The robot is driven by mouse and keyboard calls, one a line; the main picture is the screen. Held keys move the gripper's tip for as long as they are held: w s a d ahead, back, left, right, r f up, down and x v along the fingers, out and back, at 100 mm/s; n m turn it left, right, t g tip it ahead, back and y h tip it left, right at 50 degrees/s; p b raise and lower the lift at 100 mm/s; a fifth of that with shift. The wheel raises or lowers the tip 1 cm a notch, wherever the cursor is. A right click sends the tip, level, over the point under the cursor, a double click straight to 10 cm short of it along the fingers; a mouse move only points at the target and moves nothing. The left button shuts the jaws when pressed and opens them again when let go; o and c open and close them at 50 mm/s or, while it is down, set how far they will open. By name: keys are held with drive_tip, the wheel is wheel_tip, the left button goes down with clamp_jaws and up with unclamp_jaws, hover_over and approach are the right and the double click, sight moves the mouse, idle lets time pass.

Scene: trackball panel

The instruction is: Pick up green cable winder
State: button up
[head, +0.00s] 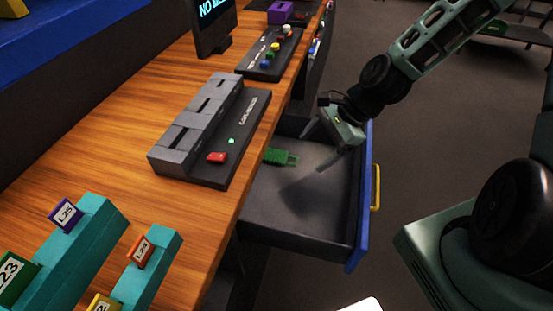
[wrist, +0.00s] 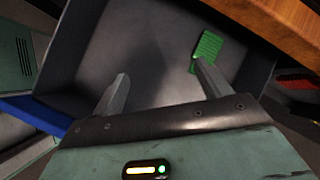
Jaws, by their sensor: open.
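The green cable winder (head: 279,157) lies on the floor of an open drawer, near the drawer's left side by the desk edge in the head view. In the wrist view the green cable winder (wrist: 207,47) is just beyond the tip of the right finger, which overlaps its lower end. My gripper (head: 316,152) is open and empty over the drawer, to the right of the winder. In the wrist view my gripper's fingers (wrist: 160,68) are spread wide with bare drawer floor between them. I cannot tell whether a finger touches the winder.
The drawer (head: 300,221) has a blue front with a yellow handle (head: 376,187). The wooden desk (head: 120,130) overhangs its left side. On the desk stand a dark slotted device (head: 235,163), a button panel (head: 270,62) and teal racks (head: 85,240). Most of the drawer floor is clear.

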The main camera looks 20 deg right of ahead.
drive_tip(key=w+d+f+m+t+y, duration=0.1)
drive_tip(key=w+d+m+t, duration=0.2)
drive_tip(key=w+d+m, duration=0.3)
drive_tip(key=m, duration=0.2)
approach(279, 156)
drive_tip(key=a+f, duration=0.1)
drive_tip(key=f, duration=0.1)
drive_tip(key=shift+w+a+f+t, duration=0.25)
drive_tip(key=shift+w+a+t, duration=0.05)
drive_tip(key=shift+w+a, duration=0.1)
drive_tip(key=shift+x, duration=2.65)
drive_tip(key=shift+w+r, duration=0.1)
drive_tip(key=c, duration=1.1)
